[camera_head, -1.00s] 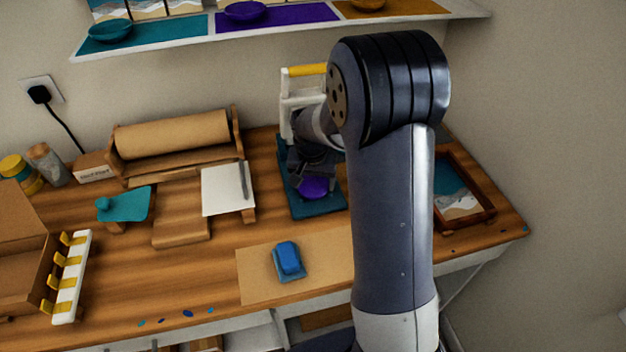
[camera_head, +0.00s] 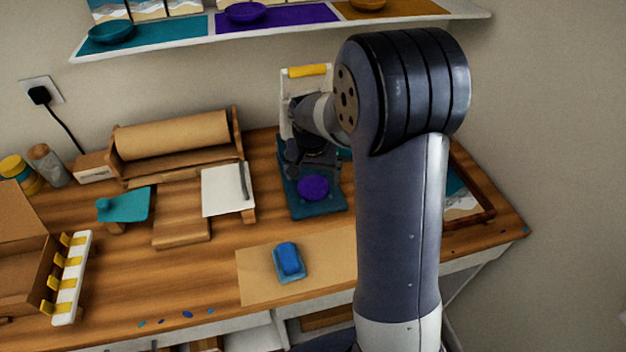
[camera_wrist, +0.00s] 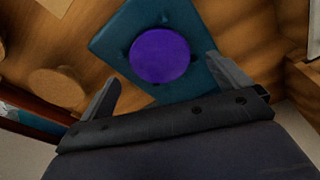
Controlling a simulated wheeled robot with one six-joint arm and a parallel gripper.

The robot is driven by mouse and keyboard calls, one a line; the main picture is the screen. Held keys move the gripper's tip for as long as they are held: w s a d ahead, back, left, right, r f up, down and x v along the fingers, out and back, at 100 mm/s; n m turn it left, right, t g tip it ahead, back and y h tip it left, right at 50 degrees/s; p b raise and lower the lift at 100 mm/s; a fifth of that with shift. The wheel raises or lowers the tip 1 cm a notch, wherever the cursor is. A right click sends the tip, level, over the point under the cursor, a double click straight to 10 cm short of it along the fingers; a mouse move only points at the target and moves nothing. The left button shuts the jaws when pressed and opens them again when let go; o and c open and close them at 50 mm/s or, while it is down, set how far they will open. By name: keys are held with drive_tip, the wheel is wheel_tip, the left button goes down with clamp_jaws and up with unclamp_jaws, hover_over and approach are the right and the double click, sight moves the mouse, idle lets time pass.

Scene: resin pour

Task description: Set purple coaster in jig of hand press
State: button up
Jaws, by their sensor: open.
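The purple coaster (camera_head: 313,187) lies flat on the teal base of the hand press (camera_head: 318,208), toward its front end. In the wrist view the round purple coaster (camera_wrist: 160,55) sits between several small dark pegs on the teal plate (camera_wrist: 112,42). My gripper (camera_wrist: 168,88) is open and empty, its two fingers spread wide on either side of the coaster and apart from it. In the head view my gripper (camera_head: 303,170) is over the press, behind the coaster. The press's white frame with a yellow handle (camera_head: 308,71) stands behind my wrist.
A blue block on a small tray (camera_head: 288,261) lies on a brown mat (camera_head: 255,283) in front. A white sheet on a board (camera_head: 221,190) is left of the press. A wood-framed picture (camera_head: 484,213) is to the right, partly behind my arm.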

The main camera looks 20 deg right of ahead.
sight(312, 192)
wheel_tip(312, 192, up, 9)
drive_tip(key=s, duration=0.1)
drive_tip(key=shift+s+a+f, duration=0.15)
drive_tip(key=shift+a+f, duration=0.05)
drive_tip(key=shift+a, duration=0.05)
